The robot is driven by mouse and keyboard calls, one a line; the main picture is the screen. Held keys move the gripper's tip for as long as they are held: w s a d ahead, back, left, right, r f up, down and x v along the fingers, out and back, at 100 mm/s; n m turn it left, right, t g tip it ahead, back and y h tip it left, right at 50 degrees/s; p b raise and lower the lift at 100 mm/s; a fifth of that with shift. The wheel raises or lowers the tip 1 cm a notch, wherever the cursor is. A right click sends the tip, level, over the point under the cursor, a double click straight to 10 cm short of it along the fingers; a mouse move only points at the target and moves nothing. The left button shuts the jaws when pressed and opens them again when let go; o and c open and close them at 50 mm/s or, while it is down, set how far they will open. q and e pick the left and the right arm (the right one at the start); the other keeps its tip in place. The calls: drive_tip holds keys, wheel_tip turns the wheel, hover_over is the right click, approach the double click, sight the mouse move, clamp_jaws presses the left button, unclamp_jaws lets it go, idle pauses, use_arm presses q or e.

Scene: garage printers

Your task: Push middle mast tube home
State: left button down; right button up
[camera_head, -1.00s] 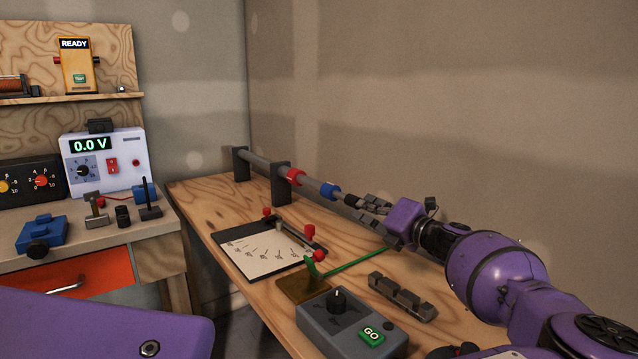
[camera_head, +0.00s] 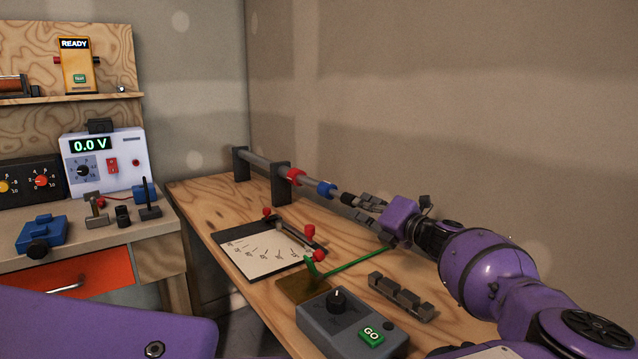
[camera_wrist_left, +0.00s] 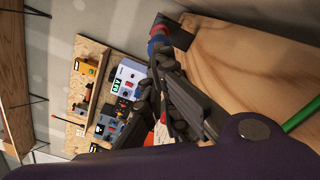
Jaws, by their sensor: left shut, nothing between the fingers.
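A grey telescoping mast (camera_head: 262,161) runs through two dark brackets along the wall side of the wooden bench. It has a red collar (camera_head: 295,176). A thinner middle tube (camera_head: 310,182) shows between this and the blue collar (camera_head: 326,188). A thin section beyond ends in a black tip (camera_head: 348,199). My left gripper (camera_head: 365,204) is shut and empty, its fingertips at the black tip; I cannot tell if they touch it. In the left wrist view, the blue collar (camera_wrist_left: 158,46) shows just beyond the dark fingers. My right gripper is not in view.
On the bench are a dial plate (camera_head: 262,252) with red knobs, a green lever (camera_head: 350,265), a grey GO box (camera_head: 350,325) and a dark stepped block (camera_head: 400,297). A second bench at left holds a 0.0 V meter (camera_head: 105,160). The wall stands close behind the mast.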

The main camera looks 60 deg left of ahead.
use_arm(q)
drive_tip(key=shift+a, duration=0.35)
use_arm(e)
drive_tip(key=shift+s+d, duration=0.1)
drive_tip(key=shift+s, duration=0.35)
use_arm(q)
drive_tip(key=shift+a, duration=0.2)
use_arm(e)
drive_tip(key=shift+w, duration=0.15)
use_arm(q)
drive_tip(key=shift+s+a, duration=0.1)
drive_tip(key=shift+a, duration=0.15)
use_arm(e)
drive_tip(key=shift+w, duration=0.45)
use_arm(q)
drive_tip(key=shift+a, duration=0.3)
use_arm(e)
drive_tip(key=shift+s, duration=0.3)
use_arm(q)
drive_tip(key=shift+a, duration=0.1)
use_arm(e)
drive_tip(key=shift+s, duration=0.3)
